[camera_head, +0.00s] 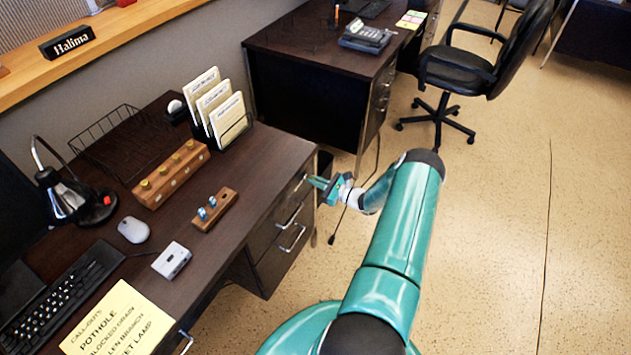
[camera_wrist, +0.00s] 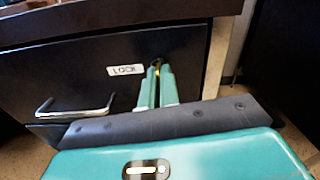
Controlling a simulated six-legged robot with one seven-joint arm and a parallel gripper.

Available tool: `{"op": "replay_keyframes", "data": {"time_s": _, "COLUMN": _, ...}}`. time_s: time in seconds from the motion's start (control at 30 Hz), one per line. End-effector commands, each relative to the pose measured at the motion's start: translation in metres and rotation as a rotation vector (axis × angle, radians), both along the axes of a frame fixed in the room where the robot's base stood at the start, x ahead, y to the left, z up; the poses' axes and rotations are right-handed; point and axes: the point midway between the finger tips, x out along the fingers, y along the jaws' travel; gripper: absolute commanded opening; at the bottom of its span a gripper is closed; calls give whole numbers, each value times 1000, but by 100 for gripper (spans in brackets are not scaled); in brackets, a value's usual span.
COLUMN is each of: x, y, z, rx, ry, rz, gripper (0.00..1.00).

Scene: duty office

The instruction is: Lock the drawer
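The dark drawer (camera_wrist: 60,75) fills the wrist view, its front looking flush under the desk top. It has a silver bar handle (camera_wrist: 75,108) at lower left and a white label (camera_wrist: 125,70) that seems to read LOCK. My gripper (camera_wrist: 157,78) points at the drawer front right of the label. The lock itself is mostly hidden behind the tips. In the head view my gripper (camera_head: 316,182) reaches the desk's drawer side from the right.
The desk top (camera_head: 255,170) holds a wooden block with brass knobs (camera_head: 170,173), a smaller block with blue pieces (camera_head: 214,209), a file rack (camera_head: 235,130), a mouse and a keyboard. A second desk (camera_head: 310,80) and office chair (camera_head: 470,70) stand behind. The floor at right is clear.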

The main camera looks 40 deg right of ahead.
Motion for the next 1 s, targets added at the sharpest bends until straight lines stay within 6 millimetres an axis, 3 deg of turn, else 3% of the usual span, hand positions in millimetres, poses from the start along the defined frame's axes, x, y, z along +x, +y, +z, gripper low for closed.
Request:
{"op": "replay_keyframes", "data": {"time_s": 0.3, "x": 0, "y": -1, "z": 0, "rx": 117, "ry": 41, "rz": -2, "gripper": 0}}
{"op": "replay_keyframes", "data": {"time_s": 0.8, "x": 0, "y": -1, "z": 0, "rx": 137, "ry": 48, "rz": -2, "gripper": 0}}
{"op": "replay_keyframes", "data": {"time_s": 0.93, "x": 0, "y": -1, "z": 0, "rx": 137, "ry": 49, "rz": -1, "gripper": 25}}
{"op": "replay_keyframes", "data": {"time_s": 1.0, "x": 0, "y": -1, "z": 0, "rx": 137, "ry": 49, "rz": -1, "gripper": 25}}
